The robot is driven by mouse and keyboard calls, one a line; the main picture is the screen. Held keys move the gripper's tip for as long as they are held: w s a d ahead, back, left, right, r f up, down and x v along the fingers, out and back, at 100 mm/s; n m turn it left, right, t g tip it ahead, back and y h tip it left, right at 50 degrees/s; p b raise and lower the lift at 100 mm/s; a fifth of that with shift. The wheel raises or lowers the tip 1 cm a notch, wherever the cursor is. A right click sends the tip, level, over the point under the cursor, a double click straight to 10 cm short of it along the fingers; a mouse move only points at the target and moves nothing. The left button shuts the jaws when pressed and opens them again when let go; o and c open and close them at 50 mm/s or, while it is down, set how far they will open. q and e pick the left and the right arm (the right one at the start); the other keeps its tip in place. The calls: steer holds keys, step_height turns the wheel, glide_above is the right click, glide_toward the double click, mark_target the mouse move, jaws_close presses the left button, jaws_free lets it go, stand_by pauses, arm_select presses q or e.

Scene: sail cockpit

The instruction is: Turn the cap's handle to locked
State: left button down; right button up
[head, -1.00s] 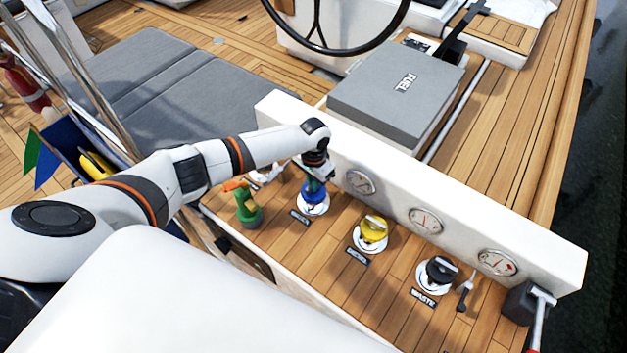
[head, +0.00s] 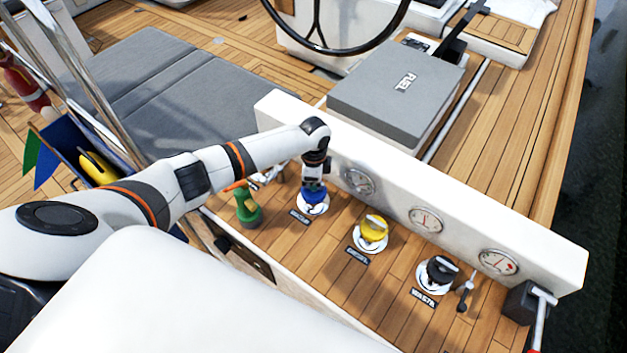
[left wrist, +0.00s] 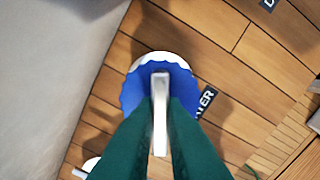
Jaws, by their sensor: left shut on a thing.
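The blue cap (head: 313,195) sits on a white round deck plate beside a dark label in the head view. In the left wrist view the blue cap (left wrist: 131,92) has a scalloped rim and a pale bar handle (left wrist: 160,88) across its top. My left gripper (head: 314,184) points straight down over the cap. In the left wrist view its green fingers (left wrist: 160,112) are shut on the handle, one on each side. The handle runs up and down in that picture. Part of the label (left wrist: 205,101) shows beside the cap. My right gripper is not in view.
A yellow cap (head: 374,228) and a black cap (head: 440,270) stand in the same row to the right. A green bottle-like thing (head: 247,208) stands left of the blue cap. A white wall with gauges (head: 426,220) runs close behind.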

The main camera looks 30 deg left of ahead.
arm_select(q)
steer(key=m, duration=0.5)
steer(key=shift+m+b, duration=0.35)
steer(key=shift+m, duration=0.05)
stand_by(0.4)
steer(key=c, duration=1.5)
jaws_free()
step_height(320, 180, up, 12)
steer(key=b, duration=0.2)
